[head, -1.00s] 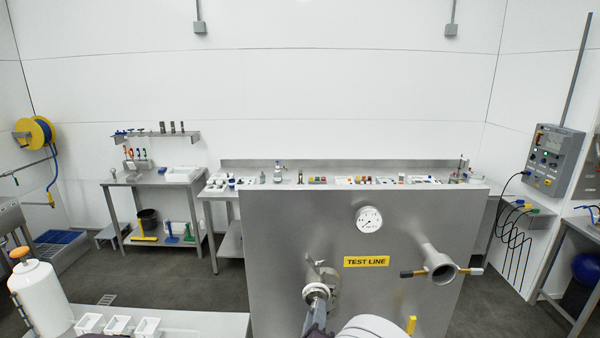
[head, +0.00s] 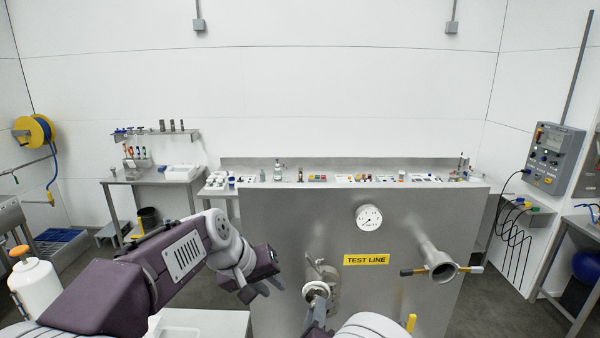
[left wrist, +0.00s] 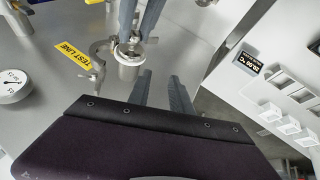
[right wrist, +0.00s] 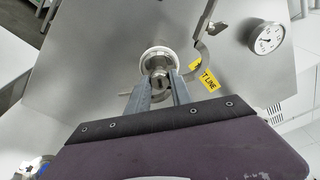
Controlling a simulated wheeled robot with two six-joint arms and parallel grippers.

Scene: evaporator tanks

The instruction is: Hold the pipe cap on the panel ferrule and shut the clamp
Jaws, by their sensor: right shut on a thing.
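The steel pipe cap (right wrist: 158,82) sits between the fingers of my right gripper (right wrist: 160,77), which is shut on it. The cap is up against the panel ferrule (right wrist: 155,52), whose pale rim shows around it; I cannot tell whether they meet fully. The clamp (right wrist: 206,42) hangs open beside the ferrule, its curved arm spread away. In the left wrist view the clamp (left wrist: 100,58) and the ferrule with its white ring (left wrist: 130,68) show again. My left gripper (head: 262,288) is open and empty, left of the ferrule in the head view; its fingers (left wrist: 160,76) are apart.
The steel panel (head: 290,215) carries a gauge (head: 369,218), a yellow TEST LINE label (head: 366,260) and a larger pipe port (head: 440,268) with side handles at right. A white bottle (head: 38,290) with an orange cap stands at far left.

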